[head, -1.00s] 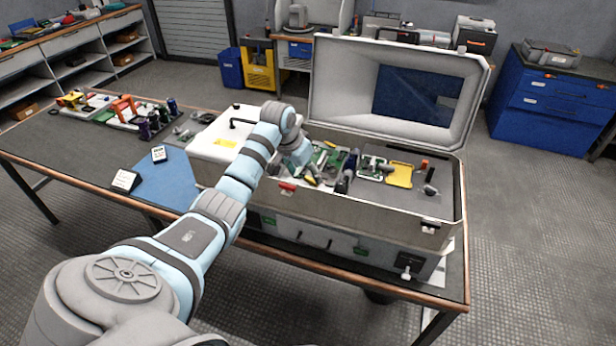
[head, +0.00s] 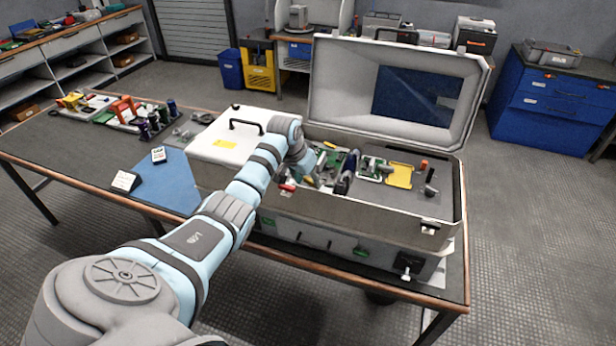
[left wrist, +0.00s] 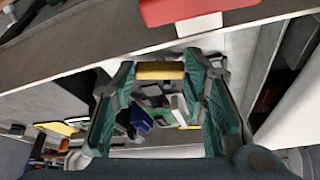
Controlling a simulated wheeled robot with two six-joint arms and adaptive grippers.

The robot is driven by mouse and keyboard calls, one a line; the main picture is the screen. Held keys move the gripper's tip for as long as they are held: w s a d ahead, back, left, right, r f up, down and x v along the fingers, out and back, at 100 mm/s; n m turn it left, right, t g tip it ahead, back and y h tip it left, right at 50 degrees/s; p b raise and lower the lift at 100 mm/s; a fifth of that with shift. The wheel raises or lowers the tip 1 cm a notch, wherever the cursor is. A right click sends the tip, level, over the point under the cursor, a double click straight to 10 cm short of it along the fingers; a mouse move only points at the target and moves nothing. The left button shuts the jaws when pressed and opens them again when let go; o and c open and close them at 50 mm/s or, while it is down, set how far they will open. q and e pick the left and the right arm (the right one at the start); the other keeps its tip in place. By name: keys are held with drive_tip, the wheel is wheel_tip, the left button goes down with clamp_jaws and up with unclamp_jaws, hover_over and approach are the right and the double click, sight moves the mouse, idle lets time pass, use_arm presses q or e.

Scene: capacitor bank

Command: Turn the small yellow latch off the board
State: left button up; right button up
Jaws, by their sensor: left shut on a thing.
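My left gripper (head: 326,178) is inside the open grey case (head: 390,217), just behind its front wall. In the left wrist view its two green fingers (left wrist: 160,72) are closed on a small yellow latch (left wrist: 160,71), which spans the gap between the fingertips. The latch and the board under it cannot be told apart in the head view, where my gripper and arm cover that part. Green and dark parts show past the fingers in the left wrist view, too small to make out. My right gripper is not in view.
A yellow tray part (head: 400,174) and an orange-topped cylinder (head: 423,166) are in the case's right half. The raised lid (head: 335,90) stands behind. A white cover (head: 228,150) closes the left part.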

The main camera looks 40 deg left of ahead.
use_arm(q)
drive_tip(key=shift+d+r+n+y+p, duration=0.2)
drive_tip(key=shift+r+n+y+p, duration=0.1)
drive_tip(key=shift+n+p, duration=0.3)
drive_tip(key=shift+f+n+b, duration=0.3)
drive_tip(key=shift+n, duration=0.2)
drive_tip(key=shift+n+y, duration=0.3)
drive_tip(key=shift+n, duration=0.1)
drive_tip(key=o, duration=1.1)
drive_tip(key=shift+c, duration=0.2)
drive_tip(key=shift+o, duration=0.5)
drive_tip(key=shift+w, duration=0.1)
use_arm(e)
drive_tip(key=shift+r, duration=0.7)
use_arm(q)
drive_tip(key=v, duration=1.2)
